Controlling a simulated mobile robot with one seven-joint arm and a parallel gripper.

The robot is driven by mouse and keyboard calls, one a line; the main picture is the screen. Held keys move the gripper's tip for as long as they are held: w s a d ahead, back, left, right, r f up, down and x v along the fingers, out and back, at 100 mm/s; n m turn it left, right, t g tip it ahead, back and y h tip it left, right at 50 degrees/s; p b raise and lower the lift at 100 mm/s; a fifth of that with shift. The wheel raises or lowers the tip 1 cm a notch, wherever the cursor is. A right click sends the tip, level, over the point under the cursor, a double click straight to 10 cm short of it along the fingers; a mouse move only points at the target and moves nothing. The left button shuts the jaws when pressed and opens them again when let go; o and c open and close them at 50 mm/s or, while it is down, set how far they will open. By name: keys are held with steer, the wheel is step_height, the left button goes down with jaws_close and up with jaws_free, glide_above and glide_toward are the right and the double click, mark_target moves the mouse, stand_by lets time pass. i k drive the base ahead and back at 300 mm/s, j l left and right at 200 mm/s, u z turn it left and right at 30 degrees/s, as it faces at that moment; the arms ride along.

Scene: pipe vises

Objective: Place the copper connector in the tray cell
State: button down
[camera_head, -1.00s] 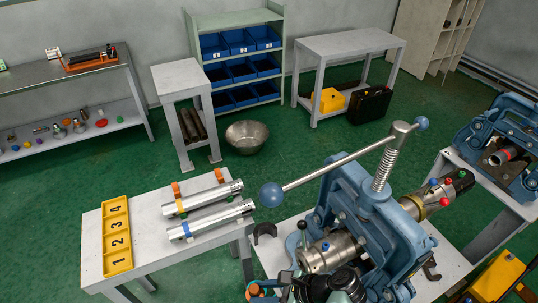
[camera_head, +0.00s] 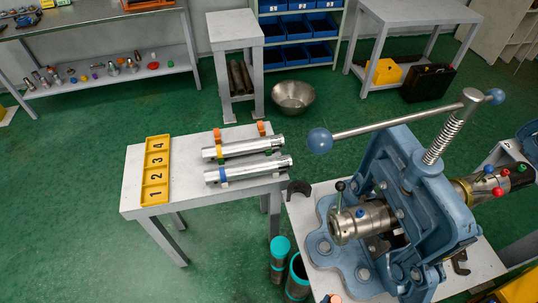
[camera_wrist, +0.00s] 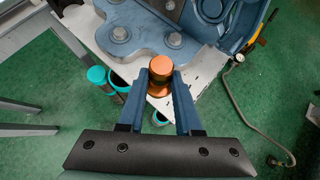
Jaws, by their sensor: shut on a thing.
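The copper connector (camera_wrist: 160,66) is held between the two blue fingers of my gripper (camera_wrist: 162,84) in the wrist view. Its round top faces the camera, and its lower part is partly hidden by the fingers. The gripper is shut on it, above the green floor and the front edge of the vise table. The yellow tray (camera_head: 146,172) lies on the left grey table in the head view, away from the gripper. Its cells are numbered 1 to 4, and they look empty. A small orange tip shows at the bottom edge of the head view; I cannot tell if it is the connector.
The blue vise (camera_head: 412,190) with its long ball-ended handle stands right of the tray table (camera_head: 200,180). Two metal pipes (camera_head: 250,147) rest beside the tray. Teal-rimmed containers (camera_head: 298,278) stand on the floor between the tables. A hose (camera_wrist: 250,125) lies on the floor.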

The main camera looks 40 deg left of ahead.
mark_target(156, 195)
steer(key=j+z, duration=0.25)
steer(key=k+j+z, duration=0.25)
steer(key=j, duration=0.2)
steer(key=j+z, duration=0.25)
steer(key=k+j+z, duration=0.25)
steer(key=j, duration=0.15)
steer(key=k+j, duration=0.3)
steer(key=j, duration=0.2)
steer(key=k+j+z, duration=0.1)
steer(key=k+j, duration=0.2)
steer(key=j, duration=0.25)
steer(key=k+j, duration=0.3)
steer(key=j, duration=0.2)
steer(key=k+j, duration=0.3)
steer(key=j, duration=0.2)
steer(key=z, duration=0.05)
